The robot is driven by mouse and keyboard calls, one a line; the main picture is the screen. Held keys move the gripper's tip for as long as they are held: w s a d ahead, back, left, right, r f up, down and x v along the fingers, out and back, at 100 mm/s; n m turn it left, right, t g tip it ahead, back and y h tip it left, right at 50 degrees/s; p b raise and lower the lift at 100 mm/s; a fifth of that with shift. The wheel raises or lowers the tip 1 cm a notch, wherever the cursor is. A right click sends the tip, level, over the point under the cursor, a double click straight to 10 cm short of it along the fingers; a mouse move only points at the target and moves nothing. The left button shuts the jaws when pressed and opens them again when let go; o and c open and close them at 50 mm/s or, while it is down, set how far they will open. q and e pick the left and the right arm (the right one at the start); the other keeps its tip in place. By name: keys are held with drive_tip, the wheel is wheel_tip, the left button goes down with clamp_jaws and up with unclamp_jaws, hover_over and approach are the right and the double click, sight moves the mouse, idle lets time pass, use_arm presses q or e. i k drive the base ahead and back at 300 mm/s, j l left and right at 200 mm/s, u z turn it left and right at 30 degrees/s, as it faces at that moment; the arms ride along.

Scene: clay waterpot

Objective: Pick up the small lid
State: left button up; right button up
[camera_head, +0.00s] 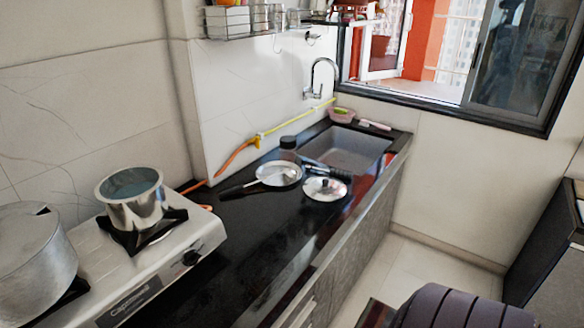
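The small lid (325,189) is a round, silvery lid with a dark knob. It lies on the black countertop (262,240), in front of the sink and right of a small pan. Neither of my grippers shows in the head view, so where they are relative to the lid cannot be told.
A pan (279,174) with a black handle and a dark elongated item (328,170) lie close to the lid, before the sink (350,148). A steel pot (132,198) and a larger pot (32,250) stand on the stove (165,268). The counter's front stretch is clear.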

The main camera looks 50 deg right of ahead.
sight(319, 188)
drive_tip(key=l+u, duration=0.2)
drive_tip(key=l, duration=0.45)
drive_tip(key=k+l+u, duration=0.2)
drive_tip(key=l, duration=0.4)
drive_tip(key=l+u, duration=0.2)
drive_tip(key=l, duration=0.45)
